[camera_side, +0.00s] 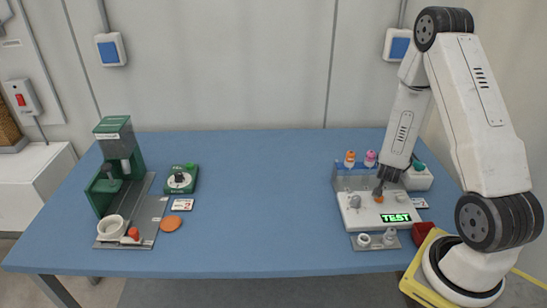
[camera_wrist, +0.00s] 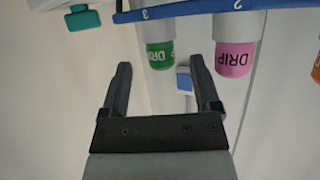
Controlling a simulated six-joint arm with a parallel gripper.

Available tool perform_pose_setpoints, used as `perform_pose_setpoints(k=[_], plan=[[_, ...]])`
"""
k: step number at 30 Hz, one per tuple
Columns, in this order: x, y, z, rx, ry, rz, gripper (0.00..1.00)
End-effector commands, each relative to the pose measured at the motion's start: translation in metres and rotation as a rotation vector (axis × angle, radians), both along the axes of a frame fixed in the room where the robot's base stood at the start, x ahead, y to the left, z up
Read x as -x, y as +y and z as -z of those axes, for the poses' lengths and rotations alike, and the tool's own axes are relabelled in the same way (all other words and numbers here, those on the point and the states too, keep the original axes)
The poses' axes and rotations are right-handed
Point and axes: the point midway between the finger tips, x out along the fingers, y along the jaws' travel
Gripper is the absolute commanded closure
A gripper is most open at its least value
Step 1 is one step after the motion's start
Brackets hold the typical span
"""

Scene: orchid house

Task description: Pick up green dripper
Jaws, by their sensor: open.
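The green dripper (camera_wrist: 160,55), a pale tube with a green band marked DRIP, hangs from a blue numbered rack (camera_wrist: 190,11) near the number 3 in the wrist view. My gripper (camera_wrist: 160,66) is open and empty, its two fingers on either side of the green dripper in the picture. I cannot tell whether the dripper is truly between them in depth. In the side view my gripper (camera_side: 384,185) is above the white test station (camera_side: 362,222), and my arm hides the green dripper.
A pink dripper (camera_wrist: 235,58) hangs beside the green one, close to a finger. An orange dripper (camera_side: 349,159) stands farther left in the side view. A teal-topped white box (camera_side: 417,181) is right of the gripper. The middle of the blue table (camera_side: 270,200) is clear.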

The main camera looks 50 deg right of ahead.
Motion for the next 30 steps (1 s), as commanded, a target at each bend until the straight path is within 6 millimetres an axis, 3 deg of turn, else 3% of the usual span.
perform_pose_setpoints(k=[5, 18, 30], plan=[[-0.001, -0.004, 0.002, 0.0, 0.0, 0.001, 0.2], [-0.014, -0.041, 0.018, -0.001, 0.0, 0.001, 0.2], [-0.016, -0.045, 0.019, 0.0, 0.0, 0.0, 0.2]])
